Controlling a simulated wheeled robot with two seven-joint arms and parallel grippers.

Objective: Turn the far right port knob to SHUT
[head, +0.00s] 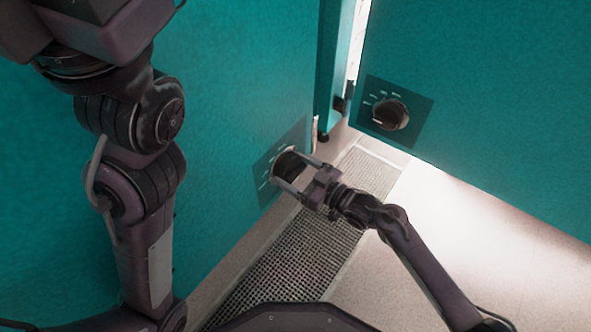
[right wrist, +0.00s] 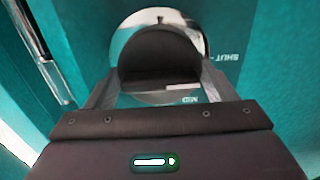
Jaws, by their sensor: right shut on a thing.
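My right gripper (head: 294,172) is shut on a dark round knob (head: 287,161) on the teal panel at the left in the head view. In the right wrist view the knob (right wrist: 160,62) sits between the two fingers, in front of a shiny round plate (right wrist: 190,35). The word SHUT (right wrist: 229,66) is printed right of the knob and MID (right wrist: 190,99) below it. A pale mark on the knob's lower right lies close to MID. My left arm rises at the left of the head view; its gripper is out of the picture.
A second dark knob (head: 392,114) is on a darker plate on the right teal panel (head: 480,90). A floor grating (head: 290,262) runs between the panels. A bright gap shows between the panels at the back. Pale floor (head: 440,215) is clear at the right.

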